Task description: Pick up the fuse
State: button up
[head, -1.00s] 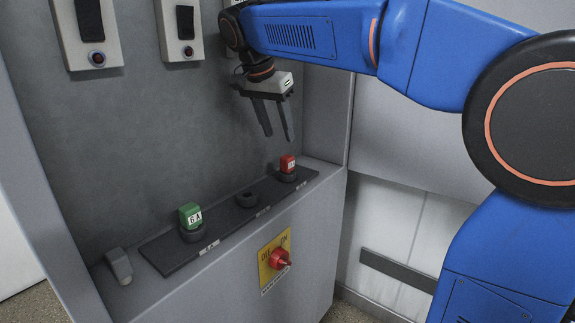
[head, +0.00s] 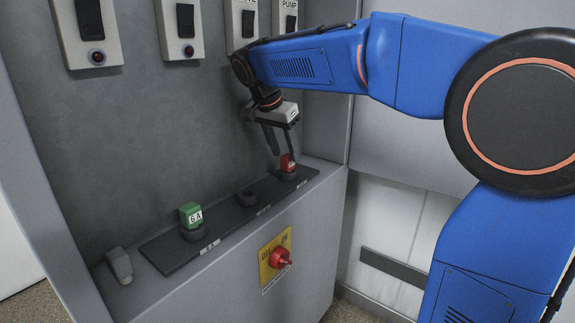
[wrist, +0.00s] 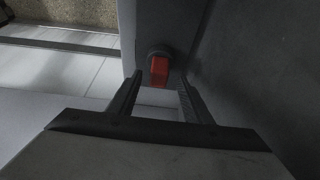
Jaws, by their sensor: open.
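A red fuse (head: 287,163) sits in the black round socket at the right end of the dark strip. It also shows in the wrist view (wrist: 159,71), ahead of my fingers and roughly centred between them. My gripper (head: 281,154) points down at the red fuse with its fingers apart. In the wrist view my gripper (wrist: 155,90) is open and nothing is held. One fingertip overlaps the red fuse in the head view; I cannot tell whether they touch. A green fuse (head: 191,215) marked 6A sits in the left socket.
The middle socket (head: 247,197) is empty. A red rotary switch (head: 279,258) on a yellow plate is on the cabinet front. A grey piece (head: 120,265) lies at the strip's left end. The back wall carries switch boxes (head: 178,30), and a side wall stands close on the right.

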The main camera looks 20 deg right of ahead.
jog(key=shift+x, duration=1.45)
jog(key=shift+s+d, duration=0.1)
jog(key=c, duration=1.1)
jog(key=shift+c, duration=0.2)
jog(key=shift+r, duration=0.1)
